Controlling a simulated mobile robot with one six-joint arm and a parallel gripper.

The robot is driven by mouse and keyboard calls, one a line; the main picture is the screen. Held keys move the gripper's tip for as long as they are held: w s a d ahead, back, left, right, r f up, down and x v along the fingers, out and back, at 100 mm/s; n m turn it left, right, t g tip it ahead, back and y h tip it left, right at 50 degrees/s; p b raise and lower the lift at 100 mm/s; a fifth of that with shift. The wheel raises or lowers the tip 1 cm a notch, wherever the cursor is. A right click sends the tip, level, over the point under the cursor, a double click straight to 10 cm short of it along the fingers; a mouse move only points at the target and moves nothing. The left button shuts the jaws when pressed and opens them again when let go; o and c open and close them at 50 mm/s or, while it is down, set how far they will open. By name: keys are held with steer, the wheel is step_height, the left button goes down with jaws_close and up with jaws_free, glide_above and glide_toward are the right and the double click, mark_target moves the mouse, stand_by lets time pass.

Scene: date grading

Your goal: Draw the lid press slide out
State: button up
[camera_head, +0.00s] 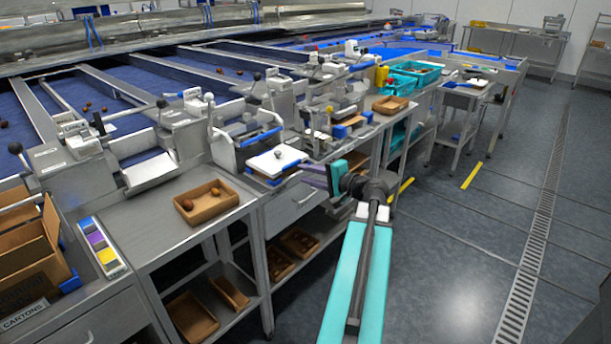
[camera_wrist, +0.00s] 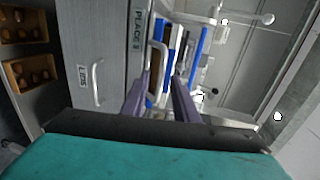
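The lid press (camera_head: 262,150) stands on the bench end in the head view, with a white plate and blue edges at its front. In the head view my gripper (camera_head: 312,175) is beside the press front, partly hidden by my wrist.
A drawer (camera_wrist: 92,65) labelled LIDS, with its own handle, is next to the slide. A brown tray (camera_head: 222,209) with dates is on the bench to the left. More trays (camera_head: 188,318) sit on the shelf below. The floor (camera_head: 450,240) to the right is clear.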

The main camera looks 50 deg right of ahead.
steer(key=v, duration=1.2)
steer(key=shift+s+b, duration=0.4)
steer(key=shift+a, duration=0.15)
steer(key=w+a+f+n+g+y+p, duration=0.1)
steer(key=w+a+f+n+g+y, duration=0.3)
steer(key=a+f, duration=0.65)
steer(key=w+a+f+g, duration=0.2)
steer(key=w+a+f, duration=0.4)
steer(key=a+f, duration=0.4)
steer(key=w+a+f+n+g+y+p, duration=0.1)
steer(key=w+a+f+n+g+y, duration=0.15)
steer(key=w+a+f, duration=0.5)
steer(key=s+a+f+n+g+h+p, duration=0.1)
steer(key=s+a+f+n+g, duration=0.5)
steer(key=a+f, duration=0.5)
steer(key=s+a+f+n+g+h, duration=0.15)
steer(key=s+a+f+g, duration=0.25)
steer(key=s+a+f, duration=0.6)
steer(key=s+a+f+n+g+h, duration=0.2)
steer(key=s+a+f+n+h, duration=0.1)
steer(key=s+f, duration=0.3)
steer(key=shift+s+a+n+p, duration=0.4)
steer(key=shift+s+a+n, duration=0.45)
steer(key=shift+s, duration=0.35)
